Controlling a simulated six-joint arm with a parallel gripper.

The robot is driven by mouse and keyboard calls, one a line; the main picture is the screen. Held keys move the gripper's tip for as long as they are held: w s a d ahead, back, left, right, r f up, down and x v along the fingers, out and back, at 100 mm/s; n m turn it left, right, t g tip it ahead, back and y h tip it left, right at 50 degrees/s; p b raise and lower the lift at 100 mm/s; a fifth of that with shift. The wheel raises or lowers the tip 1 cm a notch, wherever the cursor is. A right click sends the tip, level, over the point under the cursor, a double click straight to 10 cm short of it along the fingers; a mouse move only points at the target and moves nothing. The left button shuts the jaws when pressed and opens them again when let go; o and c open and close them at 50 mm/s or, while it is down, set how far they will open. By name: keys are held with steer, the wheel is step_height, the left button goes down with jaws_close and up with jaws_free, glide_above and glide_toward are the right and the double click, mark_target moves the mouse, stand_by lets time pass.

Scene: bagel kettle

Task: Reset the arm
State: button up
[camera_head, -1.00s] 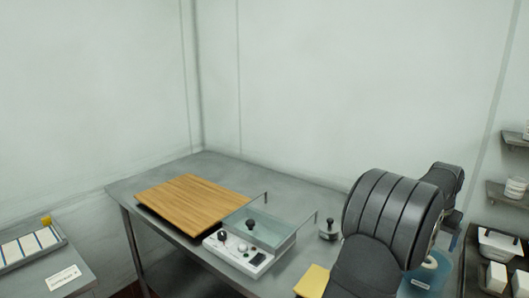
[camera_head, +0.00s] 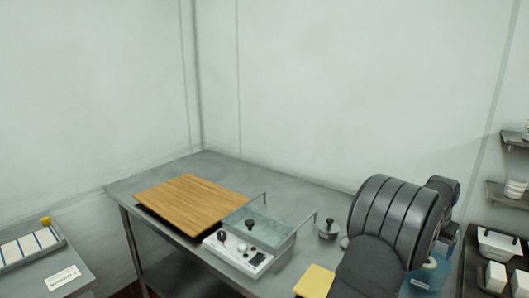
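My arm (camera_head: 394,222) rises at the lower right, dark grey with ribbed link covers. It stands in front of the right end of the steel table (camera_head: 318,190). My gripper is not clearly seen; the arm's far end is turned away and hidden behind its own links. Nothing held by it shows.
On the table are a wooden board (camera_head: 195,203), a white control box (camera_head: 238,254) with a clear basin (camera_head: 262,228), and a small metal lidded pot (camera_head: 328,229). A yellow block (camera_head: 315,281) and a blue container (camera_head: 431,275) lie close to my arm. Shelves (camera_head: 508,194) stand at right.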

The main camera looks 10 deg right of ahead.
steer(key=x, duration=0.5)
steer(key=shift+f, duration=0.3)
step_height(320, 180, up, 11)
steer(key=a+f, duration=0.2)
steer(key=a, duration=0.8)
steer(key=a+f, duration=0.2)
steer(key=a, duration=0.7)
steer(key=shift+w+a+f, duration=0.3)
steer(key=shift+a+f, duration=0.05)
steer(key=shift+a, duration=0.05)
